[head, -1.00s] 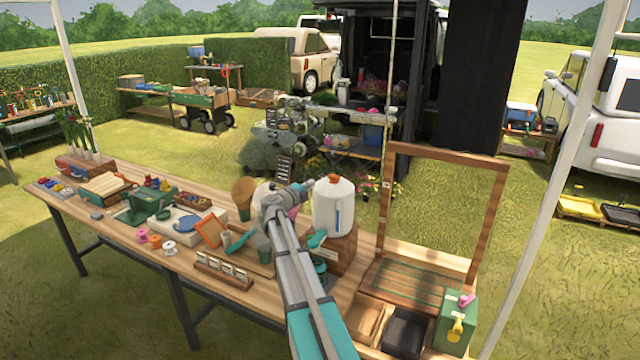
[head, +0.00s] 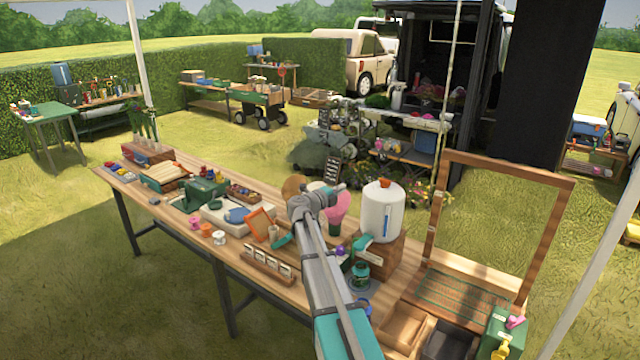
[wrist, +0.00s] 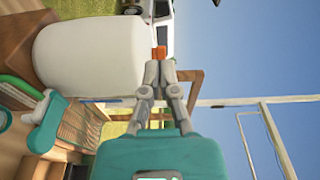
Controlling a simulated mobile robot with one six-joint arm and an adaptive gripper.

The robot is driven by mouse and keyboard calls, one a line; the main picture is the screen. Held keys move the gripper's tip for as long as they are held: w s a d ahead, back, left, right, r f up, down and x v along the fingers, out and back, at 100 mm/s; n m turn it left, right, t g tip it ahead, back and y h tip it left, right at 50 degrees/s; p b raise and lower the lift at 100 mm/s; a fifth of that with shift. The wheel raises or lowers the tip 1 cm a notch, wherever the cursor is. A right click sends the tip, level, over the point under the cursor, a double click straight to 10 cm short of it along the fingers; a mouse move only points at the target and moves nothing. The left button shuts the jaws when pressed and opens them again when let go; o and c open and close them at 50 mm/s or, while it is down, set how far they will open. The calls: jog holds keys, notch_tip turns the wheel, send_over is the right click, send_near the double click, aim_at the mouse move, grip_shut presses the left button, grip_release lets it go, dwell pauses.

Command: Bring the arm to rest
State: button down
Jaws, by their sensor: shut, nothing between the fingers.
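My arm reaches from the bottom of the head view over the workbench (head: 240,282). My gripper (head: 340,187) is at its end, small and partly hidden by my own wrist, left of the white dispenser (head: 382,212). In the wrist view my gripper (wrist: 158,68) has its two grey fingers together with nothing between them. The white dispenser fills the upper left of that view (wrist: 85,58), and its orange knob shows just beyond the fingertips.
The dispenser stands on a wooden block near a wooden frame (head: 432,215). A pink item (head: 338,207) is beside my wrist. Seed packets in a rack (head: 268,265), spools and a green case (head: 203,192) lie on the left of the bench. A green box (head: 500,335) is at the right end.

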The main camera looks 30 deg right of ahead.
jog(key=shift+a, duration=0.1)
jog(key=w+a+r+n+t+y, duration=0.1)
jog(key=w+a+n+t+y, duration=0.1)
jog(key=a+n+t+y, duration=0.35)
jog(key=w+a+r+n+t+y, duration=0.1)
jog(key=w+a+n+t+y, duration=0.15)
jog(key=a+n+t, duration=0.55)
jog(key=s+a+f+n+g+y, duration=0.25)
jog(key=a+n+y, duration=0.3)
jog(key=a, duration=0.35)
jog(key=s+a+f+n+g+y, duration=0.1)
jog(key=s+a+f+n+y, duration=0.1)
jog(key=a+f+n+y, duration=0.45)
jog(key=s+a+f+n+g, duration=0.2)
jog(key=s+a+n+g, duration=0.15)
jog(key=s+a, duration=0.2)
jog(key=s+f+n+g+h, duration=0.1)
jog(key=s+f+g, duration=0.2)
jog(key=s, duration=0.5)
jog(key=s+a+f+n+g+h, duration=0.1)
jog(key=s+f+g, duration=0.2)
jog(key=s+g, duration=0.2)
jog(key=s+f+n+g, duration=0.1)
jog(key=s+f+g, duration=0.2)
jog(key=s, duration=0.8)
jog(key=shift+s+a+f+g+h, duration=0.15)
jog(key=shift+s+f+g+h, duration=0.2)
jog(key=shift+g, duration=0.2)
